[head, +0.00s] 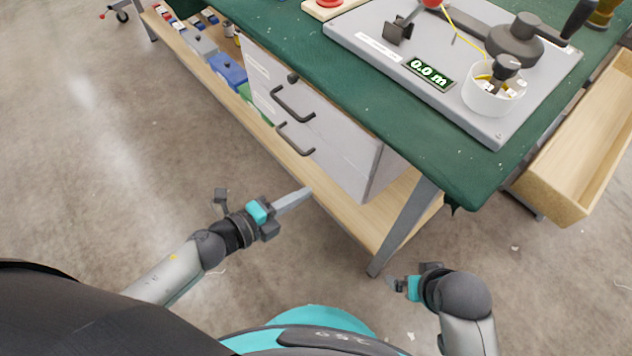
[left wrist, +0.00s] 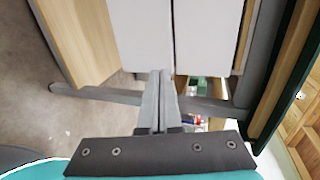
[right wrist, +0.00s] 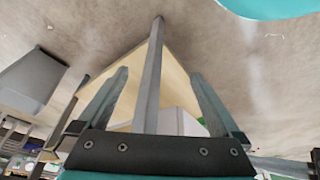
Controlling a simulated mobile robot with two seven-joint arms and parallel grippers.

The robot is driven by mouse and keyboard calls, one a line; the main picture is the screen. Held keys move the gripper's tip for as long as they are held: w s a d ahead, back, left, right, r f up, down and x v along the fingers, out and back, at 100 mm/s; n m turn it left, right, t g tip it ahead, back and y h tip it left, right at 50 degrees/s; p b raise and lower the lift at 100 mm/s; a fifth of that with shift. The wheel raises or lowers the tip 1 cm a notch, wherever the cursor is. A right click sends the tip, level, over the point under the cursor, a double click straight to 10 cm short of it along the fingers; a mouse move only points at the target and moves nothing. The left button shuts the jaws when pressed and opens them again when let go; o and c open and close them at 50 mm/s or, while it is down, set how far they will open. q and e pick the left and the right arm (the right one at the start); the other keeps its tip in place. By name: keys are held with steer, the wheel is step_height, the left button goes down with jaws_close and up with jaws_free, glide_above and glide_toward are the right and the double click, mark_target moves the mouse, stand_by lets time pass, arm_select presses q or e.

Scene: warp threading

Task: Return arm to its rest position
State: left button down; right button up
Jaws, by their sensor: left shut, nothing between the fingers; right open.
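My left gripper (head: 308,191) is in front of the workbench, below the tabletop and left of the bench's front leg. Its fingers are together and empty, which also shows in the left wrist view (left wrist: 160,74). My right gripper (head: 391,283) is low at the right, near the foot of the bench leg and close to my base. In the right wrist view its fingers (right wrist: 158,75) are apart. A bench leg (right wrist: 153,80) shows between them there, seemingly beyond the fingertips. Neither gripper holds anything.
The bench has a green top (head: 300,55), a grey drawer unit (head: 340,155) with dark handles and a wooden lower shelf (head: 400,215). A grey winding device with a "0.0 m" display (head: 429,72) and a white cup (head: 485,100) stands on top. Floor at left is clear.

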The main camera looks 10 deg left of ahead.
arm_select(q)
steer(key=shift+v, duration=1.2)
arm_select(e)
steer(key=shift+s+f, duration=0.1)
steer(key=shift+f, duration=0.45)
